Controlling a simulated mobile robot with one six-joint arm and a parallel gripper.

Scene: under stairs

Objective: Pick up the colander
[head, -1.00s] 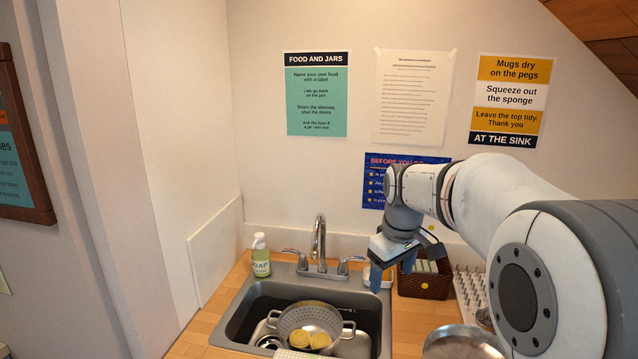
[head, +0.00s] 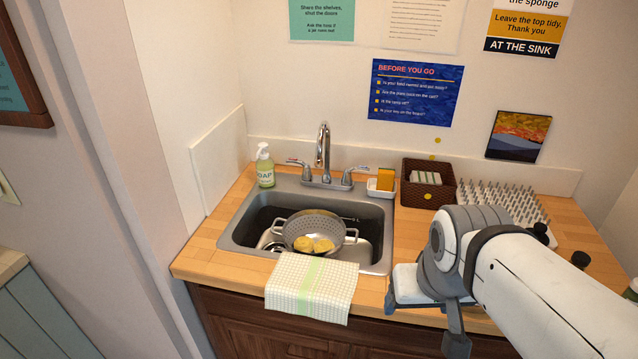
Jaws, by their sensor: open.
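The colander (head: 333,233) is a grey perforated bowl with two side handles. It sits in the sink (head: 232,238), tilted towards me, with yellow pieces (head: 315,244) inside; I cannot tell what they are. My gripper (head: 424,328) is at the counter's front edge in the picture, to the right of the sink and apart from the colander. It is open, pointing down, and I see nothing held in its fingers.
A checked towel (head: 312,287) hangs over the sink's front edge. The faucet (head: 323,155) rises behind the colander. Soap (head: 264,168) stands at left; a sponge (head: 386,179), basket (head: 428,186) and peg rack (head: 500,200) stand at right.

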